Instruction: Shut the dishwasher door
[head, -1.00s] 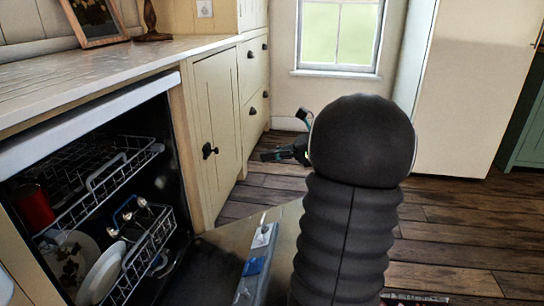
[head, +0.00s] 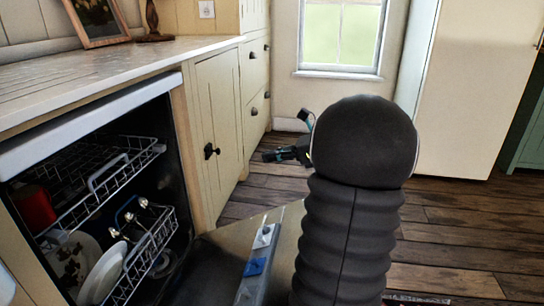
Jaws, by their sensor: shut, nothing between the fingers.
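The dishwasher (head: 88,122) stands under the counter at the left, with its dark inside and racks showing. Its door (head: 228,248) is folded down, open, low in front of the machine. The door's edge carries a grey strip with blue and white parts (head: 255,266). My gripper (head: 272,156) shows small and dark beyond the door, left of my own black arm cover. It is shut and empty, and appears apart from the door. My arm hides the right part of the door and most of the links behind the gripper.
The upper rack (head: 110,170) holds a red item (head: 36,208); the lower rack (head: 150,250) holds plates (head: 102,275). Cream cabinets (head: 218,130) stand beyond the dishwasher. A pale fridge-like unit (head: 475,90) stands at the back right. Wooden floor (head: 460,225) is clear at the right.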

